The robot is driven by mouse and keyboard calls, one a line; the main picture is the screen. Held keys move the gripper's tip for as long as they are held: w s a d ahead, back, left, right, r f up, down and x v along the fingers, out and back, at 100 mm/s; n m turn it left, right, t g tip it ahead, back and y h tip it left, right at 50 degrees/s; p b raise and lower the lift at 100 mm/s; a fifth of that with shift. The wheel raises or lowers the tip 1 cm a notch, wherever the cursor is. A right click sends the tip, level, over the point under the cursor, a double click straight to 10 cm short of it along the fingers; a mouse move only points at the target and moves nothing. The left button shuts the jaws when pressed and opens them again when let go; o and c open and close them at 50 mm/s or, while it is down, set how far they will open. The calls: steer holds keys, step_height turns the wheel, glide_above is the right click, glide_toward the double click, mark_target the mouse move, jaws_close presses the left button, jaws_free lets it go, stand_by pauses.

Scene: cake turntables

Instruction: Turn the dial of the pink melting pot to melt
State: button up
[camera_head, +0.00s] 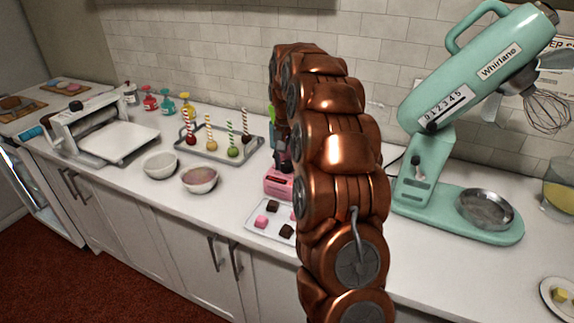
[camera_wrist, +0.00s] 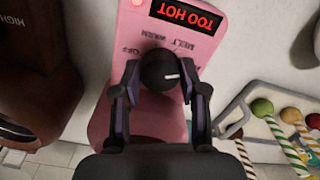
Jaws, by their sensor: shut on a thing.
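The pink melting pot (camera_wrist: 125,112) fills the middle of the wrist view, seen upside down, with a red "TOO HOT" display (camera_wrist: 187,14). Its round black dial (camera_wrist: 156,66) has a white pointer mark toward the right of the picture. Small labels around it include OFF, MELT and WARM, partly covered; which one the mark meets cannot be told. My gripper (camera_wrist: 163,88) has a finger on each side of the dial and is shut on it. In the head view the pink pot (camera_head: 279,183) is mostly hidden behind my copper arm.
A brown appliance marked HIGH (camera_wrist: 30,70) stands close beside the pot. A tray of striped-stick sweets (camera_wrist: 255,115) is on its other side. In the head view, a sweets tray (camera_head: 258,227) lies in front and a teal mixer (camera_head: 440,208) stands right.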

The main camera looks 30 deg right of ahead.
steer(key=n+b, duration=0.1)
steer(key=n, duration=0.2)
steer(key=shift+f+n, duration=0.1)
steer(key=shift+n, duration=0.2)
steer(key=shift+n+b, duration=0.65)
steer(key=shift+n, duration=1.25)
steer(key=o, duration=1.1)
steer(key=shift+o, duration=0.2)
